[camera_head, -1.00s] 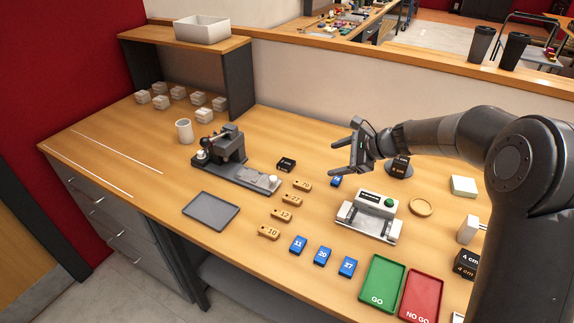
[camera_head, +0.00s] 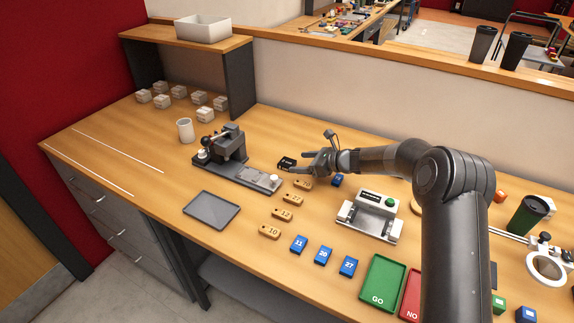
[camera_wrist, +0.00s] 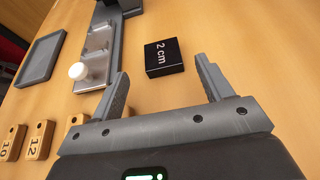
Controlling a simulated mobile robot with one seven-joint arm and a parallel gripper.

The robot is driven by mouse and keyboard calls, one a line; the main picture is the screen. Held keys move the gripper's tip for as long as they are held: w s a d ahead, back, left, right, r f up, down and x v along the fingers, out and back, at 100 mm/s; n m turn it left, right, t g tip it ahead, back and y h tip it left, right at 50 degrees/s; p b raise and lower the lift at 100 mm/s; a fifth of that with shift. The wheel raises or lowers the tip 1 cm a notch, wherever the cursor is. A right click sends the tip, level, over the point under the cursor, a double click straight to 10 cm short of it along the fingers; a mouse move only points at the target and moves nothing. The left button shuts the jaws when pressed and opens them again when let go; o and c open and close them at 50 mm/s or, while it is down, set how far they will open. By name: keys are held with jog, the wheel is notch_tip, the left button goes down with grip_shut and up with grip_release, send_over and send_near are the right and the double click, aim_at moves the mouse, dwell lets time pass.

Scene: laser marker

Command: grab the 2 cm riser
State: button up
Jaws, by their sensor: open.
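The 2 cm riser is a small black block (camera_wrist: 164,57) with white "2 cm" lettering, lying flat on the wooden table in the wrist view. In the head view the riser (camera_head: 286,163) sits just right of the grey marking machine. My gripper (camera_wrist: 163,82) is open and empty, and the riser lies just beyond its fingertips, between their lines and apart from both. In the head view my gripper (camera_head: 297,164) is close beside the riser on its right and partly overlaps it in the picture.
The grey marking machine (camera_head: 226,146) with its long base stands left of the riser. Numbered wooden tags (camera_head: 287,200) lie in front, with blue numbered blocks (camera_head: 323,256) nearer. A grey tray (camera_head: 211,210) lies at left. The table behind the riser is clear.

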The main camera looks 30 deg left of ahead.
aim_at(286, 162)
jog(key=x, duration=0.5)
jog(key=shift+w+a+f, duration=0.1)
jog(key=shift+w+f, duration=0.05)
jog(key=c, duration=1.1)
jog(key=shift+c, duration=0.2)
